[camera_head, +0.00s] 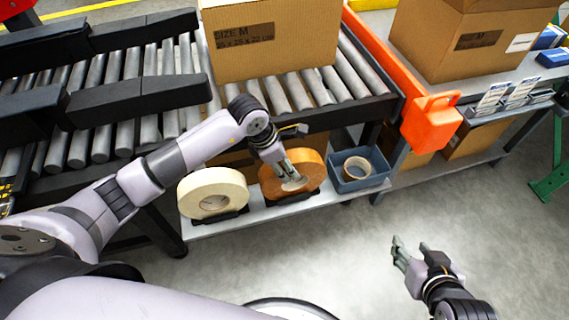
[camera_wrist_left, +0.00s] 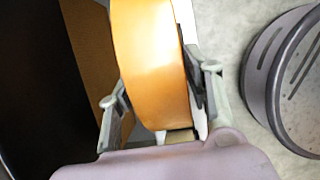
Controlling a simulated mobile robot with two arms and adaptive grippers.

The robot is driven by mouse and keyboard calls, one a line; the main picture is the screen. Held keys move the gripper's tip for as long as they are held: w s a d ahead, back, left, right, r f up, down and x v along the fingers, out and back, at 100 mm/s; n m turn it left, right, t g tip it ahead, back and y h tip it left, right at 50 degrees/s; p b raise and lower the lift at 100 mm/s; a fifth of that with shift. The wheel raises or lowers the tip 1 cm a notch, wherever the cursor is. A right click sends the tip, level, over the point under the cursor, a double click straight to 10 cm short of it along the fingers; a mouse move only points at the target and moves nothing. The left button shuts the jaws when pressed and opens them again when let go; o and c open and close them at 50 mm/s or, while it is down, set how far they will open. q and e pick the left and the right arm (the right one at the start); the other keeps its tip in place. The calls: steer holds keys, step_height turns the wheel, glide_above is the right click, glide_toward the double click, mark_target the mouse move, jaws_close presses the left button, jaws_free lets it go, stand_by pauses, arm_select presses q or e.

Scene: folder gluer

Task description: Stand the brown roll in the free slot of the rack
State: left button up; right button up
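The brown roll (camera_head: 309,163) stands upright in a black cradle (camera_head: 291,192) on the low grey shelf, beside a cream roll (camera_head: 230,182) in its own cradle. My left gripper (camera_head: 290,180) is at the brown roll and hides part of its face. In the left wrist view the brown roll (camera_wrist_left: 150,60) lies between the two fingers of my left gripper (camera_wrist_left: 162,85). The fingers are spread on either side of it, with gaps showing. My right gripper (camera_head: 410,250) is open and empty over the floor at the right.
A blue bin (camera_head: 345,184) with a small tape roll (camera_head: 356,169) stands right of the brown roll. A roller conveyor (camera_head: 290,92) with a carton (camera_head: 270,40) is above the shelf. An orange guard (camera_head: 432,120) is at the right. The floor in front is clear.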

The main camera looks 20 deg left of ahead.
arm_select(q)
steer(key=shift+o, duration=1.2)
steer(key=shift+f, duration=0.1)
steer(key=shift+o, duration=0.4)
steer(key=shift+s, duration=0.1)
